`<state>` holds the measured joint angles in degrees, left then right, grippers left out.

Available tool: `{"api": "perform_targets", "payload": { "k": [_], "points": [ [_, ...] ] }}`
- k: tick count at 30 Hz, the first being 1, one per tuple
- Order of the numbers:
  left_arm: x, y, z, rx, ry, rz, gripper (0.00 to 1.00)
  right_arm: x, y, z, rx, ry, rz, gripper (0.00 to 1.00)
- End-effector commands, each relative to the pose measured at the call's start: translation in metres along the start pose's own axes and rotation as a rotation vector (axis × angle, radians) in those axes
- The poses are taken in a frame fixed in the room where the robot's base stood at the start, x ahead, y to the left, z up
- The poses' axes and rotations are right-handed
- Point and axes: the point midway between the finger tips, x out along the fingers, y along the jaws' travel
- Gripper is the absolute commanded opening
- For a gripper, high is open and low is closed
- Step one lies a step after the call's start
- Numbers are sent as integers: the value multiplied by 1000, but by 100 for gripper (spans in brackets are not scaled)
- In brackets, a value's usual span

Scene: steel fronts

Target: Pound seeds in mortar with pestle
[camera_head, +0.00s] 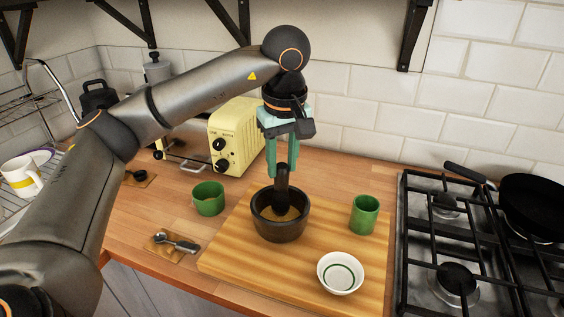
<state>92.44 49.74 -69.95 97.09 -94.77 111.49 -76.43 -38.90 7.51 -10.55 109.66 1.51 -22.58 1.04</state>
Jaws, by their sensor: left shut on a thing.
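A dark mortar (281,230) stands on the wooden board, with something brownish at its bottom, too small to tell. My left gripper (283,172) points down right above the mortar. It is shut on the dark pestle (283,190), which is upright, with its lower end inside the mortar. I cannot tell whether the pestle's tip touches the bottom. My right gripper is not in view.
On the cutting board (230,262) stand a green cup (364,214) and a white bowl (340,273). A green mug (208,198) and a spoon (177,242) are left of it. A yellow toaster (236,136) stands behind; the gas stove (450,235) with a pan (535,205) is right.

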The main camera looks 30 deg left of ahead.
Motion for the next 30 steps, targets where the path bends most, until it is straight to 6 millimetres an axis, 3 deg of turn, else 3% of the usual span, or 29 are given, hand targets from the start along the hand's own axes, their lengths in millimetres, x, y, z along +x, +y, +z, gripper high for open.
{"api": "perform_targets", "payload": {
  "k": [14,30],
  "points": [
    [0,0,0,0,0,0,0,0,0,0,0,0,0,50],
    [26,-1,4,-1,0,0,0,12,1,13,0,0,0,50]
  ]
}}
